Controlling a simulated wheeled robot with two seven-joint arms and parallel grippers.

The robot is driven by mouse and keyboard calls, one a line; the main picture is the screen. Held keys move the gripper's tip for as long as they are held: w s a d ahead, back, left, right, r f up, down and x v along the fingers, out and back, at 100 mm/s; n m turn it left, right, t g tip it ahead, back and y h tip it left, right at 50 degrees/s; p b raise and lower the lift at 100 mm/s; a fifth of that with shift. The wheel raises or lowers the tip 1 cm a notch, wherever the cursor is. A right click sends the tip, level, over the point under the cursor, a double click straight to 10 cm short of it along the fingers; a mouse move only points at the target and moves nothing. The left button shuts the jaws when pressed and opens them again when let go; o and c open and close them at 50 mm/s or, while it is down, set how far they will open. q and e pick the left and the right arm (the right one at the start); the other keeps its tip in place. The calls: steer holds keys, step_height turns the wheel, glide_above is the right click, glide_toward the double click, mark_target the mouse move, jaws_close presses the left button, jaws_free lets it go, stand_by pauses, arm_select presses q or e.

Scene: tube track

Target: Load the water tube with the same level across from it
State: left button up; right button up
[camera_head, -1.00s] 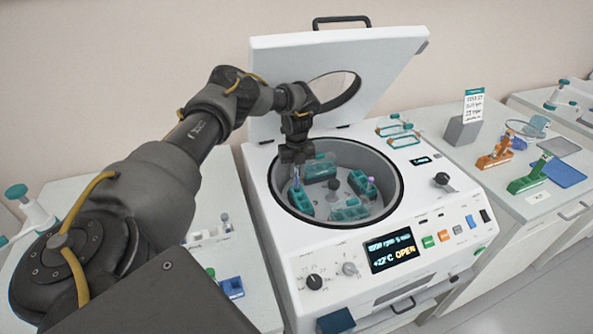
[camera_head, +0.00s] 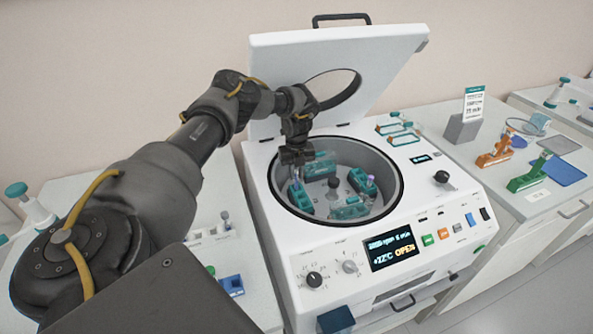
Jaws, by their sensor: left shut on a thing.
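The centrifuge (camera_head: 281,251) stands open with its lid up. Its round bowl holds several teal buckets around a dark central hub (camera_head: 333,182). My left gripper (camera_head: 296,166) points down over the bowl's left side, shut on a thin tube (camera_head: 296,182), of which only a small part shows below the fingers. The tube is at the left bucket (camera_head: 301,201); I cannot tell how deep it sits. A purple-capped tube (camera_head: 371,178) stands in the right bucket (camera_head: 359,184), across the hub. Liquid levels are too small to read. My right gripper is not in view.
A white rack (camera_head: 208,235) with small tubes and a blue block (camera_head: 232,285) are on the left bench. Teal-edged holders (camera_head: 400,133) lie on the centrifuge top. Orange (camera_head: 494,152) and green (camera_head: 528,177) stands are on the right bench. The raised lid (camera_head: 285,75) stands behind my arm.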

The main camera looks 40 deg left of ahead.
mark_target(296, 188)
arm_select(q)
steer(key=shift+f, duration=0.1)
stand_by(0.3)
steer(key=shift+f, duration=0.3)
steer(key=shift+f+b, duration=0.9)
steer(key=shift+f, duration=0.5)
steer(key=o, duration=0.8)
